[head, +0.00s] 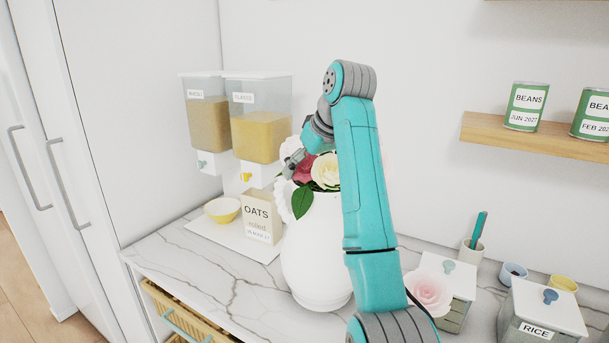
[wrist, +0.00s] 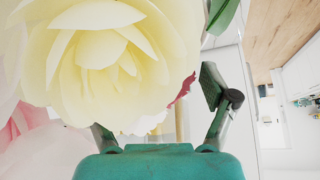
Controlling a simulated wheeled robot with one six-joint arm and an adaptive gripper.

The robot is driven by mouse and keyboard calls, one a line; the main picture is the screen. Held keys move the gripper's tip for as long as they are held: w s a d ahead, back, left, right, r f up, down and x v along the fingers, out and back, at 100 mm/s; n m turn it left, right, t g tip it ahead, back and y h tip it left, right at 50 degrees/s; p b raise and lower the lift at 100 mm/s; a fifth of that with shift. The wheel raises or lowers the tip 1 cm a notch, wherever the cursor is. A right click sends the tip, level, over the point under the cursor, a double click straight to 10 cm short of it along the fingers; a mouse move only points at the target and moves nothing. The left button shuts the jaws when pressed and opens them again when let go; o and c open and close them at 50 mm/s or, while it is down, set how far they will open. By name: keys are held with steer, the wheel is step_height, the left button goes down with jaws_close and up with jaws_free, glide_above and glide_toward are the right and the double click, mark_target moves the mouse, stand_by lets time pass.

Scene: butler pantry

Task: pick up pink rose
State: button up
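A pale pink rose (head: 430,293) shows low beside my arm in the head view, in front of a lidded box; its stem is hidden. A deep pink-red rose (head: 302,170) and a cream rose (head: 327,170) sit in the white vase (head: 313,260). My gripper (head: 293,163) is at the left side of this bouquet, partly hidden. In the wrist view the cream rose (wrist: 105,60) fills the left and covers one finger; the other finger stands wide, so the gripper looks open. Pale pink petals (wrist: 30,140) show at lower left; I cannot tell which rose they belong to.
A rice box (head: 541,310) and small cups are at right. Bean cans (head: 526,107) stand on a wall shelf (head: 535,137). The front-left marble counter (head: 195,272) is clear.

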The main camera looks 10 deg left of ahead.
steer(key=c, duration=0.9)
steer(key=shift+o, duration=0.2)
steer(key=shift+r, duration=0.1)
